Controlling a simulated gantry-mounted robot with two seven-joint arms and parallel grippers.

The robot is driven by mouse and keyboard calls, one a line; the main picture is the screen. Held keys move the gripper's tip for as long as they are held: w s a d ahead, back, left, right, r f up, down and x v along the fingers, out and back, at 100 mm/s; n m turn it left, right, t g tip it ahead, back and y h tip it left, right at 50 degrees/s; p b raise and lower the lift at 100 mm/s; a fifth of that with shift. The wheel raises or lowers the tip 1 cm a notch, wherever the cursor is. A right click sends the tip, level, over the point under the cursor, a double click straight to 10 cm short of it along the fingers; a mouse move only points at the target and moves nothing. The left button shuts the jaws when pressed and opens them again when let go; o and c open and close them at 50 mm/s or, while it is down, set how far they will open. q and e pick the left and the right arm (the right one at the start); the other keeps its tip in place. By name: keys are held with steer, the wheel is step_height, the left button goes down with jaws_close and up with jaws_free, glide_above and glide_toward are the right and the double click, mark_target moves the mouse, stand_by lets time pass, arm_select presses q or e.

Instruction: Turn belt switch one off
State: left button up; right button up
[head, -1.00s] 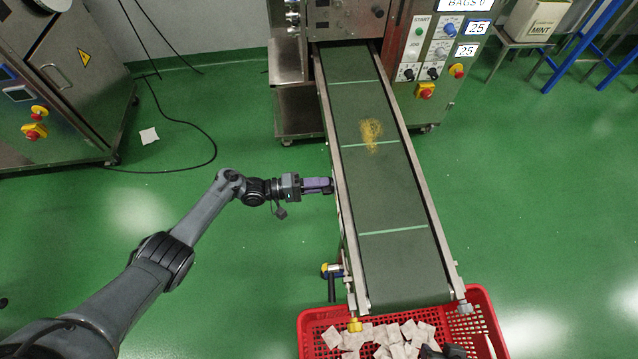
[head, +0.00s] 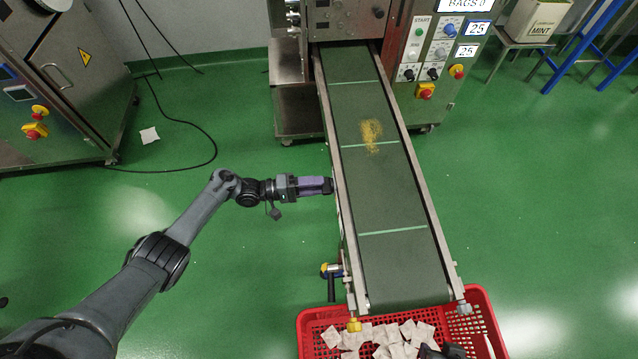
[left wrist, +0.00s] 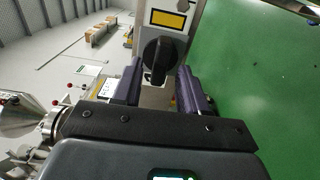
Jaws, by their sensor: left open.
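A black rotary switch knob (left wrist: 158,58) sits on a light grey box (left wrist: 180,28) below a yellow label in the left wrist view. The knob's grip stands roughly upright in that picture. My left gripper (left wrist: 158,88) is open, with its purple fingers on either side of the knob's lower part. I cannot tell whether they touch it. In the head view my left gripper (head: 331,186) is at the left side of the conveyor belt (head: 385,200), and the switch is hidden there. A dark shape at the bottom edge may be my right gripper; its jaws cannot be made out.
A red crate (head: 312,318) with white teabags stands under the belt's near end. A yellow-brown pile (head: 371,133) lies on the belt. A machine with a control panel (head: 433,60) stands at the far end. Open green floor lies left of the belt.

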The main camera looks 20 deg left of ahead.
arm_select(q)
steer(key=v, duration=0.9)
steer(key=shift+a, duration=0.15)
steer(key=shift+s+p, duration=0.1)
steer(key=shift+p, duration=0.2)
